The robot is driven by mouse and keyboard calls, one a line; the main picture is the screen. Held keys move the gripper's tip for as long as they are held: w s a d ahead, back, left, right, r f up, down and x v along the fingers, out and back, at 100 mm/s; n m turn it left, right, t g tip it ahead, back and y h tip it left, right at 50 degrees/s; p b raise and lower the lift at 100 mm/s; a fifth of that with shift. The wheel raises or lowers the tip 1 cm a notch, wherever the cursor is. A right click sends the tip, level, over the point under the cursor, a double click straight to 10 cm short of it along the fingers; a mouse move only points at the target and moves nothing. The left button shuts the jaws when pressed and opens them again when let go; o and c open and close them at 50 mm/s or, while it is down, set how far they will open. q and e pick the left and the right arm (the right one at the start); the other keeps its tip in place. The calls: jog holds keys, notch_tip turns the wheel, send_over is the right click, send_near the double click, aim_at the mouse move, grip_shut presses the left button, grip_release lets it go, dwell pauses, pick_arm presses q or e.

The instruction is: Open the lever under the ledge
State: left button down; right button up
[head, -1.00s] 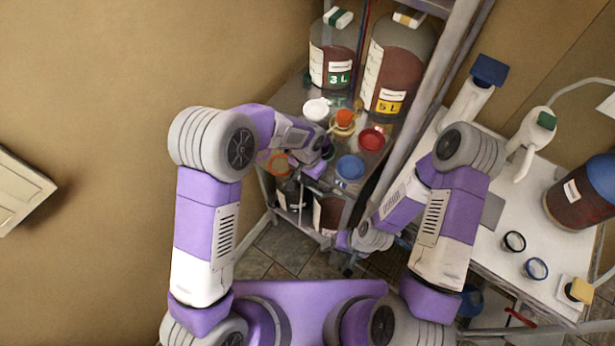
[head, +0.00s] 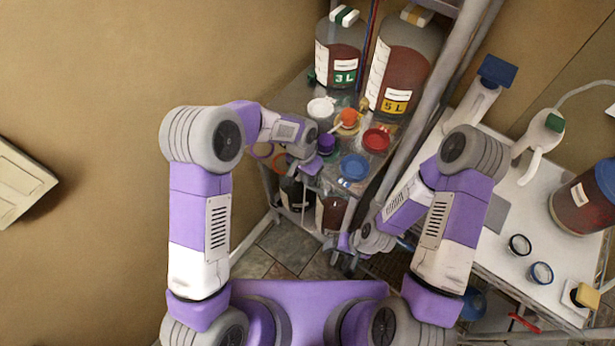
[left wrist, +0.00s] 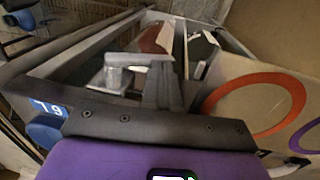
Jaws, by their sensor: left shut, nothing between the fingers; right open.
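No lever can be picked out with certainty in either view. The metal shelf (head: 304,98) that forms the ledge carries jars and small dishes. My left gripper (head: 307,170) is at its front left edge, partly hidden by its own wrist. In the left wrist view its grey fingers (left wrist: 155,78) are shut and empty, with the lower frame and jars blurred beyond them. A dark jar (head: 291,193) and a reddish jar (head: 329,214) stand under the shelf, partly hidden. My right gripper (head: 345,244) is low at the front, small and partly hidden, and open.
A 3 L jar (head: 338,52) and a 5 L jar (head: 400,65) stand at the shelf's back. Red (head: 376,139) and blue (head: 354,167) dishes sit near the front. An orange ring (left wrist: 291,100) is right of my left fingers. A white table (head: 500,210) is at right.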

pick_arm(q)
jog(key=shift+r+p, duration=0.3)
jog(key=shift+r, duration=0.3)
notch_tip(320, 180, up, 8)
jog(key=shift+w+a+f+p, duration=0.25)
jog(key=shift+w+a+p, duration=0.05)
jog(key=shift+a+p, duration=0.1)
